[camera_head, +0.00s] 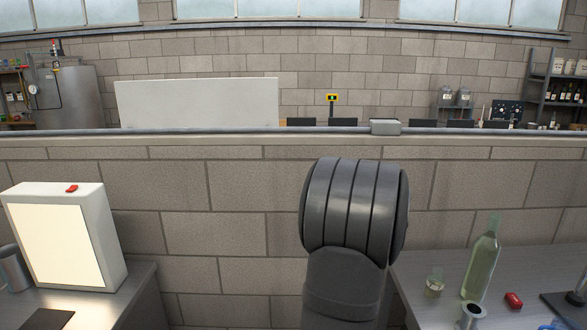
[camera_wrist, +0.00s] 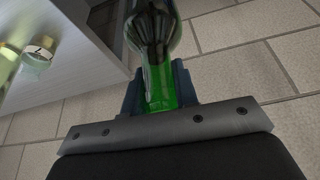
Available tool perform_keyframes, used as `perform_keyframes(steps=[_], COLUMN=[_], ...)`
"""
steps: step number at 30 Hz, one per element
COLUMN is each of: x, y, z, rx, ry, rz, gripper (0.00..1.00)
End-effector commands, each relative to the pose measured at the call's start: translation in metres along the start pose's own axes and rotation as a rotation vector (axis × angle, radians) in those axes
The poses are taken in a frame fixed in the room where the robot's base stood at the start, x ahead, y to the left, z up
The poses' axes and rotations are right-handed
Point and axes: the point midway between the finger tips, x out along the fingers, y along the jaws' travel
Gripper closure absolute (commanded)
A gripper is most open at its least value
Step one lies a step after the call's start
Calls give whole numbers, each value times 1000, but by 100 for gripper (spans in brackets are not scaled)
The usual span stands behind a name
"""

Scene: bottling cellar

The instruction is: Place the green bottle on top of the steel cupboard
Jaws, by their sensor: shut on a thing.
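The green bottle (camera_wrist: 162,97) is between the two dark fingers of my gripper (camera_wrist: 160,84) in the wrist view. The fingers are shut on its bright green part, and its darker, wider part extends towards the top edge of the picture. Neither the green bottle nor the gripper shows in the head view, where my arm fills the middle. I cannot pick out the steel cupboard for certain in either view.
A pale clear bottle (camera_head: 481,265), a small glass (camera_head: 435,281) and a red object (camera_head: 513,300) stand on the right-hand bench (camera_head: 446,262). A white light box (camera_head: 97,225) stands on the left bench (camera_head: 137,283). A block wall (camera_head: 235,200) lies behind.

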Motion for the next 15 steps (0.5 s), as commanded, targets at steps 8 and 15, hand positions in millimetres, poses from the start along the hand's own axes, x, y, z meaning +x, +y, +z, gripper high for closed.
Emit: perform_keyframes(steps=[8, 15], x=[88, 125], y=[-73, -107], z=[66, 107], rx=[-41, -56], ry=[-2, 1], rz=[-17, -23], gripper=[100, 100])
